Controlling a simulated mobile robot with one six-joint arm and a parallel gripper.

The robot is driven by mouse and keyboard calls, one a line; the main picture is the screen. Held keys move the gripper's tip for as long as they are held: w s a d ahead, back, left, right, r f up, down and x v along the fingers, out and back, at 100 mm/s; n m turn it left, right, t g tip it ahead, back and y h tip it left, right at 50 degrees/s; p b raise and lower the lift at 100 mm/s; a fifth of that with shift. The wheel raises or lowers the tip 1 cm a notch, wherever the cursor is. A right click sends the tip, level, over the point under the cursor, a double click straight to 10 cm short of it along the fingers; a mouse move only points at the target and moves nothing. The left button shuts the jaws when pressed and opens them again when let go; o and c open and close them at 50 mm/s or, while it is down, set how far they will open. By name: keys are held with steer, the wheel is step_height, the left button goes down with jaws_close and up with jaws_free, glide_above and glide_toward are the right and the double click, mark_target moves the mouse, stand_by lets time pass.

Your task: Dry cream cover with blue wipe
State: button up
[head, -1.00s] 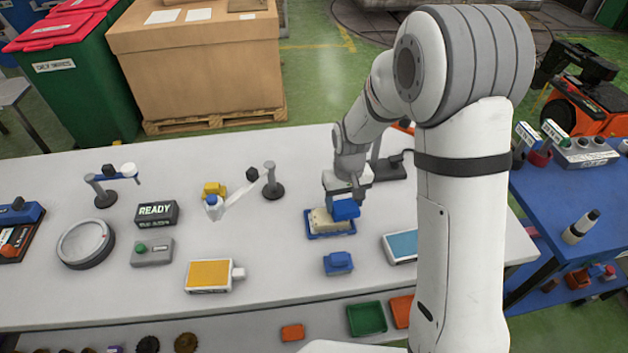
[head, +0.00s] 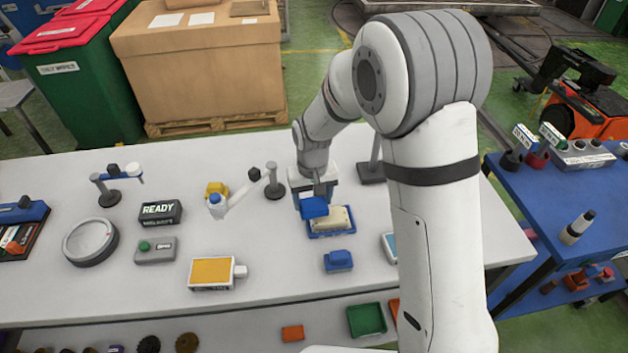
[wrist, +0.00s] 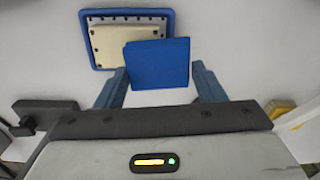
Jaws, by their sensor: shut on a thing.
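The cream cover (head: 333,220) lies in a blue tray (head: 343,234) on the white table; in the wrist view the cover (wrist: 110,50) has dark dots along its edge, and the tray rim (wrist: 84,40) surrounds it. My gripper (head: 318,198) is shut on the blue wipe (head: 313,208), a block-like pad. In the wrist view the wipe (wrist: 158,64) sits between the two fingers of my gripper (wrist: 160,78) and hides part of the cover. The wipe is at the cover's left end in the head view. I cannot tell whether it touches the cover.
A blue block-shaped object (head: 338,261) stands in front of the tray. A yellow-faced panel (head: 212,272) lies left of it. A jointed white arm with a blue-capped end (head: 217,205) and a dark-based post (head: 274,188) stand left of my gripper. My arm hides the table's right part.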

steer(key=shift+d+r+p, duration=0.15)
steer(key=shift+r+p, duration=1.4)
steer(key=shift+r, duration=1.4)
steer(key=shift+s+f, duration=0.15)
